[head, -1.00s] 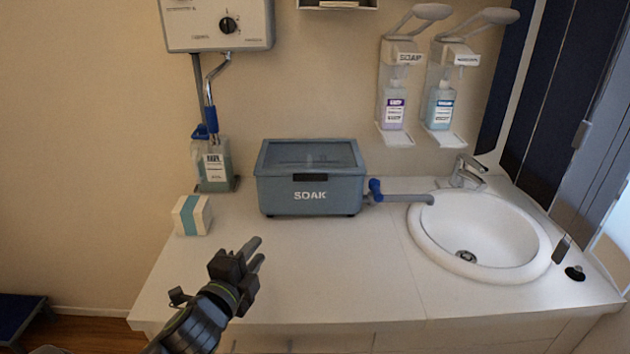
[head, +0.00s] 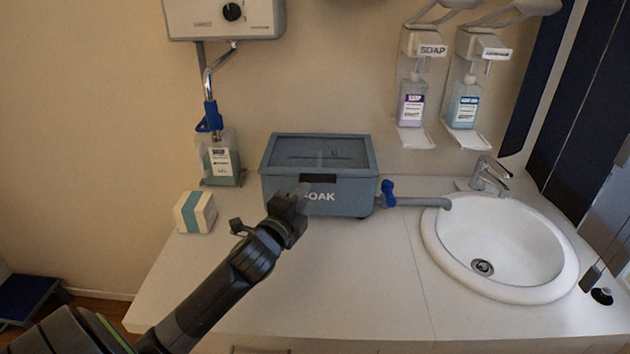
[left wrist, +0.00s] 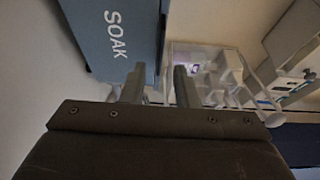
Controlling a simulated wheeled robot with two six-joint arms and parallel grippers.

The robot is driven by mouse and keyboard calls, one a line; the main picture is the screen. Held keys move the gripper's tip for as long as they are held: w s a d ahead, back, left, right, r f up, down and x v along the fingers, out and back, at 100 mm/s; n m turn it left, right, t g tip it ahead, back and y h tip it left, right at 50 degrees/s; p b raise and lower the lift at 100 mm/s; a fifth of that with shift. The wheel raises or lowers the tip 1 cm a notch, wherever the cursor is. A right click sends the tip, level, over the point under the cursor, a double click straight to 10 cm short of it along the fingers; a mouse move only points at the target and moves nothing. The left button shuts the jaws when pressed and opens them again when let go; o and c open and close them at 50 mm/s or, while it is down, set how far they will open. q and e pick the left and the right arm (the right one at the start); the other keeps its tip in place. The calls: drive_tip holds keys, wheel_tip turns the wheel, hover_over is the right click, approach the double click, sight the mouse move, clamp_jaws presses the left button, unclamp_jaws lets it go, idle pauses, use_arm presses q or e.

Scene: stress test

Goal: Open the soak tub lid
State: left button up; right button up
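The blue-grey soak tub (head: 345,203) stands on the counter against the back wall, with SOAK printed on its front. Its lid (head: 318,150), with a see-through panel, is closed. A dark handle or latch (head: 318,178) sits at the middle of the lid's front edge. My left gripper (head: 302,190) is in front of the tub's front face, just below and left of that handle, hiding part of the lettering. In the left wrist view the tub (left wrist: 110,45) is at the upper left, and the two fingers (left wrist: 160,85) stand apart with nothing between them. My right gripper is not in view.
A blue-handled drain tap (head: 389,193) and pipe run from the tub's right side to the white sink (head: 430,235). A bottle (head: 222,160) and a small striped box (head: 195,213) stand left of the tub. The front of the counter (head: 370,280) is clear.

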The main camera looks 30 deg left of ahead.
use_arm(q)
drive_tip(key=w+a, duration=0.1)
drive_tip(key=w, duration=0.5)
drive_tip(key=shift+w+p, duration=0.3)
clamp_jaws()
